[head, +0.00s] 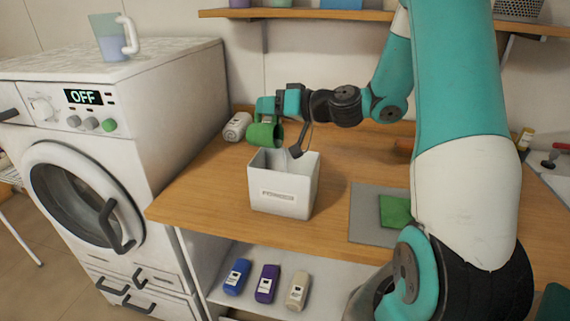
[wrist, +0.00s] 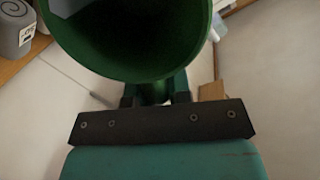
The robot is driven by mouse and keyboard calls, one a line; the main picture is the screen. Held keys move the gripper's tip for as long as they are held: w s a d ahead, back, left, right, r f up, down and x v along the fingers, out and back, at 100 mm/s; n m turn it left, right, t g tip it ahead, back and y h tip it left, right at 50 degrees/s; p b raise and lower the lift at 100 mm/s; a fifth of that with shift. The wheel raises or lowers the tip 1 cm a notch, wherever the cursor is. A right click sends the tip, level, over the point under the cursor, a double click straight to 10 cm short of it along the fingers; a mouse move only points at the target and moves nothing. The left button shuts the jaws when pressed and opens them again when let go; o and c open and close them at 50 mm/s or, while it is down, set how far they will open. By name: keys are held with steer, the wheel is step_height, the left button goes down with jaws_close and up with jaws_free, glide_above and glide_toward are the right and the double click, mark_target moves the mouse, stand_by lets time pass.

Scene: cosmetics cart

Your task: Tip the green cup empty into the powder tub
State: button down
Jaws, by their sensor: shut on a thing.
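The green cup (head: 262,135) is held in my gripper (head: 269,110), above the back left rim of the powder tub (head: 281,197). The cup is tilted over on its side, its mouth appearing to face right. The tub is a white open box with a label on its front, standing upright on the wooden counter. In the wrist view the cup (wrist: 135,66) fills the top middle and shows a dark green inside, with my gripper's fingers (wrist: 155,98) behind it. I cannot tell whether anything is left in the cup.
A white bottle (head: 237,126) lies behind the tub on the counter (head: 205,195). A grey mat (head: 366,215) with a green cloth (head: 395,210) lies to the right. A washing machine (head: 165,100) with a jug (head: 112,38) on top stands left. Several bottles lie on the lower shelf.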

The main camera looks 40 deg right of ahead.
steer(key=shift+s+d+r+t+y+b, duration=0.15)
steer(key=shift+s+t+y+b, duration=0.15)
steer(key=shift+b, duration=0.85)
steer(key=shift+s+d+t+y+b, duration=0.15)
steer(key=shift+t+b, duration=0.25)
steer(key=shift+b, duration=0.75)
